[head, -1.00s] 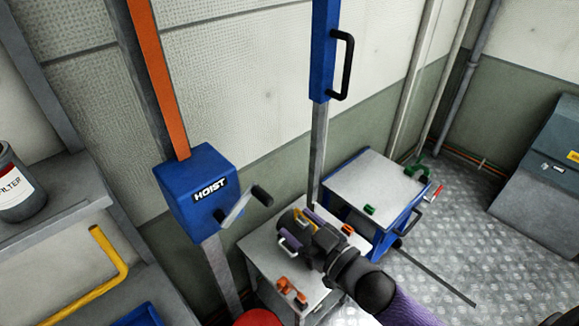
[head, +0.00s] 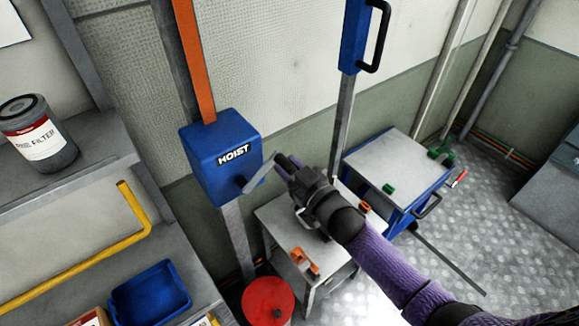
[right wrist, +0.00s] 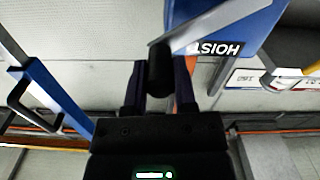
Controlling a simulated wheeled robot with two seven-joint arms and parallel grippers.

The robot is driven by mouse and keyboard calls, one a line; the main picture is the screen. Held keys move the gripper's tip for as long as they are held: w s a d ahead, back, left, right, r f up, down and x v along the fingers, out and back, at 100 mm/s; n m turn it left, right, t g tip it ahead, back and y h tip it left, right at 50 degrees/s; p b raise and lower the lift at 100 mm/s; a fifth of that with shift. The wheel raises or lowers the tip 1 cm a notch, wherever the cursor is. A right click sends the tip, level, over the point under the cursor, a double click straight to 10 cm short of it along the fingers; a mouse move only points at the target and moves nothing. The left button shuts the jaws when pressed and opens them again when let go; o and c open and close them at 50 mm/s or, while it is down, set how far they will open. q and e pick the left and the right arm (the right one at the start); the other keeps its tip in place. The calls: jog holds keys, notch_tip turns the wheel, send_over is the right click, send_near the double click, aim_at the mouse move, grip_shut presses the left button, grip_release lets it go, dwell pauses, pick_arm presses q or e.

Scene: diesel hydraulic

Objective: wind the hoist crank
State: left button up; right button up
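The hoist is a blue box (head: 222,160) labelled HOIST on a grey post in the head view. Its grey crank arm (head: 262,172) slants up and right from the hub. The black crank handle (right wrist: 160,70) shows in the right wrist view. My right gripper (head: 285,163) is at the outer end of the crank in the head view, hiding most of the handle there. In the right wrist view its two fingers (right wrist: 160,82) are apart, one on each side of the handle, with narrow gaps. My left gripper is not in view.
An orange strap (head: 192,60) runs up from the hoist box. A shelf with a filter can (head: 40,140) and a yellow rail (head: 135,210) stands left. A blue cart (head: 395,165) stands right.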

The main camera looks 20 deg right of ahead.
grip_shut()
dwell(1.0)
